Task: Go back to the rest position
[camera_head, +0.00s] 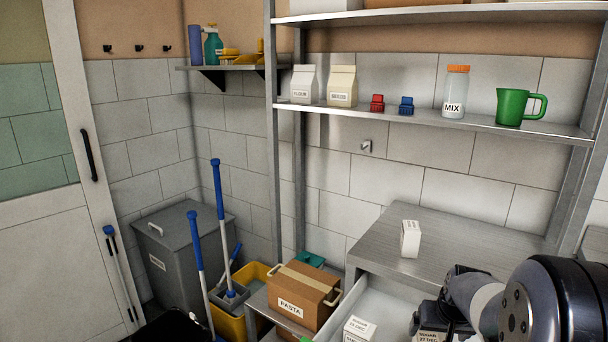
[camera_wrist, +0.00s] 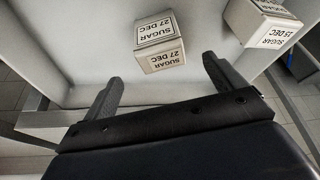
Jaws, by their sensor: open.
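My gripper (camera_wrist: 162,70) is open, with its two dark fingers apart and nothing between them. In the wrist view a small white box marked SUGAR 27 DEC (camera_wrist: 160,45) lies just beyond the fingertips, apart from them. A second box marked SUGAR 15 DEC (camera_wrist: 262,22) is at the upper right. In the head view my gripper (camera_head: 438,312) is at the lower right over the open drawer (camera_head: 388,296), partly hidden by my arm. The 27 DEC box (camera_head: 432,337) shows only in part below it. Another sugar box (camera_head: 357,329) sits in the drawer.
A small white box (camera_head: 410,240) stands on the metal counter (camera_head: 450,238). Above it a shelf (camera_head: 430,121) holds bags, clips, a MIX jar (camera_head: 455,95) and a green jug (camera_head: 515,107). A PASTA carton (camera_head: 294,300) stands left of the drawer, near mops and a grey bin (camera_head: 182,250).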

